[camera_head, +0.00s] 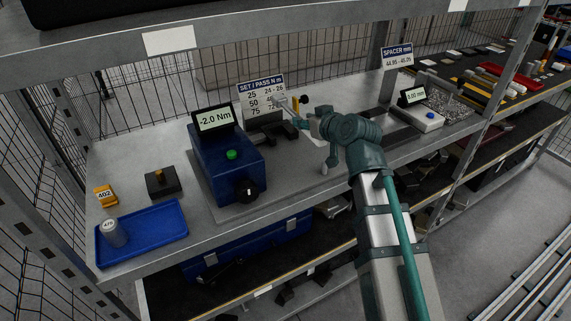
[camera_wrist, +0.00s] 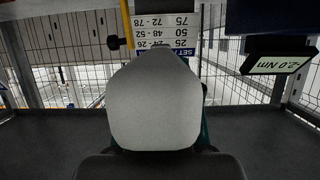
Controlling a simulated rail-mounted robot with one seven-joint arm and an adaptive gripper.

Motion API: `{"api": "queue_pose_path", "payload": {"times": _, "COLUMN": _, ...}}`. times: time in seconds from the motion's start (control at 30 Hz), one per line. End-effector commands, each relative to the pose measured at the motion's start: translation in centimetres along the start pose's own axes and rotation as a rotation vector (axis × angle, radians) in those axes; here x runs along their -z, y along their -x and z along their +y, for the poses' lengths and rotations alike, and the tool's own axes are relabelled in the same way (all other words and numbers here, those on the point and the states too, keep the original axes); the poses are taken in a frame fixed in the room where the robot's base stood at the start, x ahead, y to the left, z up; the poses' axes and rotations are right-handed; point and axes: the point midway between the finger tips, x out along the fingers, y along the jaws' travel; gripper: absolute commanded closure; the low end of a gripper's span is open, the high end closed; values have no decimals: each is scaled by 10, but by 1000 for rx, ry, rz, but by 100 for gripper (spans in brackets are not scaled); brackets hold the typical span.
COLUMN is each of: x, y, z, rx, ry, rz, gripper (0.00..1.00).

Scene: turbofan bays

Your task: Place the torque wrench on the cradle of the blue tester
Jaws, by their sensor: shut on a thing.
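The blue tester (camera_head: 228,167) stands on the bench with a display reading -2.0 Nm, a green button and a black knob. Its black cradle (camera_head: 268,132) sits at its right side. My gripper (camera_head: 309,116) is above the bench, right of the cradle. It is shut on a slim tool, seemingly the torque wrench (camera_head: 285,104), whose thin end points left, above and apart from the cradle. In the wrist view a large pale grey rounded shape hides the fingertips. A yellow bar with a black piece (camera_wrist: 127,25) shows behind it. The tester display (camera_wrist: 283,62) appears upside down there.
A SET/PASS sign (camera_head: 261,96) stands behind the cradle. Left of the tester are a blue tray (camera_head: 160,238) holding a grey cylinder, a yellow 402 block (camera_head: 105,196) and a black block (camera_head: 162,183). A white gauge unit (camera_head: 420,117) stands to the right.

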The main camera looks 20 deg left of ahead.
Motion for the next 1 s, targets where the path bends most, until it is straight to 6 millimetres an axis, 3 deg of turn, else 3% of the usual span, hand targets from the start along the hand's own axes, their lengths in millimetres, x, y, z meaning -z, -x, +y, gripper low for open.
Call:
{"api": "queue_pose_path", "payload": {"times": 0.23, "x": -14, "y": -7, "z": -4, "rx": 9, "ry": 5, "rz": 3, "gripper": 100}}
{"api": "queue_pose_path", "payload": {"times": 0.53, "x": -51, "y": -22, "z": -4, "rx": 8, "ry": 4, "rz": 2, "gripper": 100}}
{"api": "queue_pose_path", "payload": {"times": 0.83, "x": -65, "y": -28, "z": -4, "rx": 8, "ry": 5, "rz": 3, "gripper": 100}}
{"api": "queue_pose_path", "payload": {"times": 1.0, "x": -83, "y": -35, "z": -4, "rx": 8, "ry": 3, "rz": 2, "gripper": 100}}
